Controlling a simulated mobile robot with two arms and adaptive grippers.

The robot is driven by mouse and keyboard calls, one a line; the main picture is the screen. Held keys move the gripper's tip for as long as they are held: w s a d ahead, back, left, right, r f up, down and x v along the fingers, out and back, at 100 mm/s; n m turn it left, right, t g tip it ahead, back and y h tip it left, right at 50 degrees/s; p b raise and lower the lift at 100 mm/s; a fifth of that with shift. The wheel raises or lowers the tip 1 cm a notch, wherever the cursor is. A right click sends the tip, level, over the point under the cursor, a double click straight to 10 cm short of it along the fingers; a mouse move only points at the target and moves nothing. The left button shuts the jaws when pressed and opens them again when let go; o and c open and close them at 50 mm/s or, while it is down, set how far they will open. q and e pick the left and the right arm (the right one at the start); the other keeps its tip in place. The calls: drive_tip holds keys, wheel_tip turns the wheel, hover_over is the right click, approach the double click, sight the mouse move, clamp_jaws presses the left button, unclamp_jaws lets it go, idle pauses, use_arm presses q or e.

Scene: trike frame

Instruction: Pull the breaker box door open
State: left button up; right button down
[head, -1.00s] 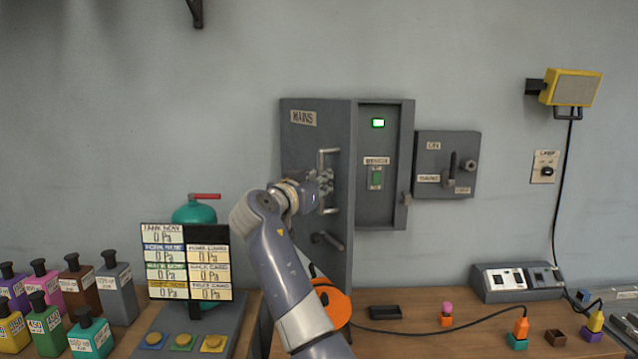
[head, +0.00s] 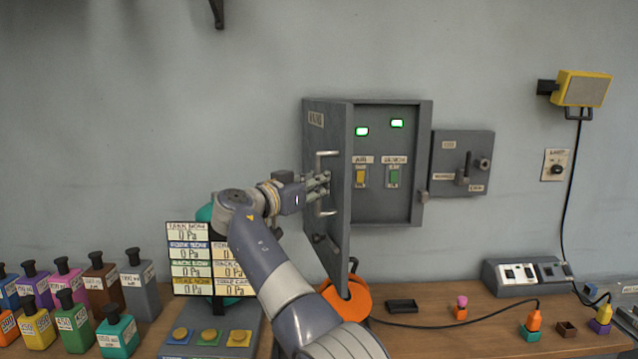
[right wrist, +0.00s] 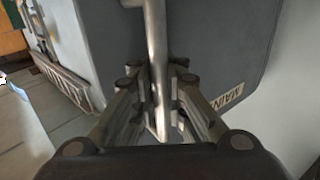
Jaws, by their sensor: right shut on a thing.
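The breaker box (head: 385,215) is grey and fixed to the wall. Its door (head: 343,240), labelled at the top, is hinged on the left and stands well open, swung out from the box. My right gripper (head: 324,184) is shut on the door's vertical metal handle (head: 327,157). In the right wrist view the fingers (right wrist: 160,95) close around the handle bar (right wrist: 157,50), in front of the grey door face (right wrist: 215,60). Inside the box, two green lights, a yellow switch (head: 361,176) and a green switch (head: 394,176) show. My left gripper is not in view.
A smaller grey switch box (head: 462,162) is to the right on the wall. An orange round object (head: 346,299) sits on the bench below the door. Coloured bottles (head: 75,320) and a pressure display board (head: 195,262) stand at left.

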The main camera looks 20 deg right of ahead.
drive_tip(key=shift+f, duration=0.45)
drive_tip(key=c, duration=1.8)
unclamp_jaws()
drive_tip(key=shift+o, duration=1)
drive_tip(key=shift+s+r, duration=0.15)
drive_tip(key=shift+r, duration=0.25)
drive_tip(key=shift+a, duration=0.1)
drive_tip(key=shift+s+a+f, duration=0.1)
drive_tip(key=shift+s+a, duration=0.15)
drive_tip(key=shift+a, duration=0.05)
drive_tip(key=v, duration=0.6)
drive_tip(key=shift+s+a, duration=0.2)
drive_tip(key=shift+a, duration=0.05)
